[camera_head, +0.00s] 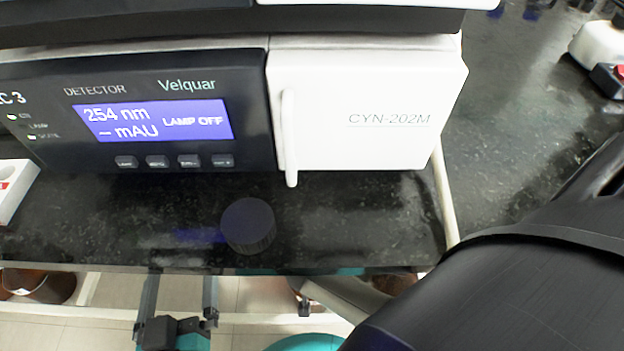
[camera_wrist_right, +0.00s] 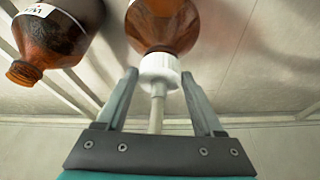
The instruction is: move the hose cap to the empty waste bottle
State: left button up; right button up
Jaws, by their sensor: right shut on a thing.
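The white hose cap (camera_wrist_right: 160,68) with its pale hose stem (camera_wrist_right: 157,108) sits at the neck of a brown bottle (camera_wrist_right: 166,24) in the right wrist view. My right gripper (camera_wrist_right: 159,78) is shut on this cap, one finger at each side. Whether the cap is still threaded on cannot be told. A second brown bottle (camera_wrist_right: 55,38) with a label and a bare, uncapped neck lies to the left in that view. My left gripper (camera_head: 180,285) is open and empty, below the counter edge in the head view.
A dark round screw cap (camera_head: 248,226) lies on the black counter (camera_head: 350,225) near its front edge. A detector unit (camera_head: 150,120) and a white CYN-202M module (camera_head: 365,110) stand behind it. A brown bottle (camera_head: 48,287) shows below the counter at left.

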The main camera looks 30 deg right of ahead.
jog(key=shift+f, duration=0.4)
dwell(0.5)
jog(key=o, duration=1.4)
jog(key=shift+c, duration=0.2)
